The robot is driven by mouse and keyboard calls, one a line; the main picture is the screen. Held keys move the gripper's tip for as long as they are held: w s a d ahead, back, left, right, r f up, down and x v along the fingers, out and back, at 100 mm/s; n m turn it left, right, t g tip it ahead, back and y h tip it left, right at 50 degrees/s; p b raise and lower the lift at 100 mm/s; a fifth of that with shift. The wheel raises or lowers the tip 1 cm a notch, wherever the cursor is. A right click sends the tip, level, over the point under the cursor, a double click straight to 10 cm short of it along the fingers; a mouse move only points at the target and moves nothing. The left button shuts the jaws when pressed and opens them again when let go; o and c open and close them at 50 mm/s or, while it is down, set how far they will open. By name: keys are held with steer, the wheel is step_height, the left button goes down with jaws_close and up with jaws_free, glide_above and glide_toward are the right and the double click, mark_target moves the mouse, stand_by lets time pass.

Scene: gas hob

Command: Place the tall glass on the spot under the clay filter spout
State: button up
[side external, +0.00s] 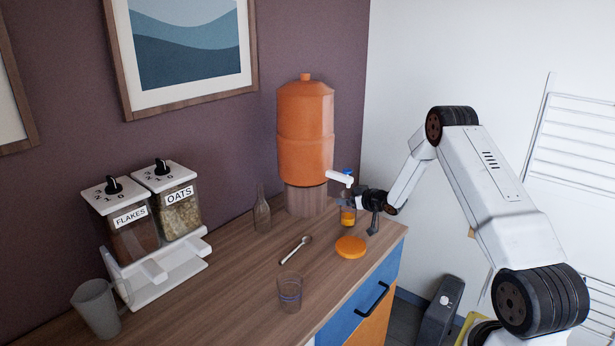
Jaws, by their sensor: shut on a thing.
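The orange clay filter (305,135) stands on a wooden stand (307,200) at the back of the counter. Its white spout (340,178) with a blue tap points right. My gripper (361,206) is shut on a narrow, clear glass with amber colour in its lower part (348,217). I take this as the tall glass; it is upright, just below the spout's end. Whether its base touches the counter is unclear. My fingers come from the right and partly hide it. The spot itself is not clearly visible.
An orange disc (350,247) lies in front of the held glass. A spoon (295,249), a bottle (262,210) and another clear glass (290,292) are on the counter (235,290). The counter edge is close right.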

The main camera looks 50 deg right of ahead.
steer(key=o, duration=1.2)
steer(key=shift+f, duration=0.1)
steer(key=v, duration=1.2)
steer(key=shift+r, duration=0.2)
steer(key=shift+a, duration=0.15)
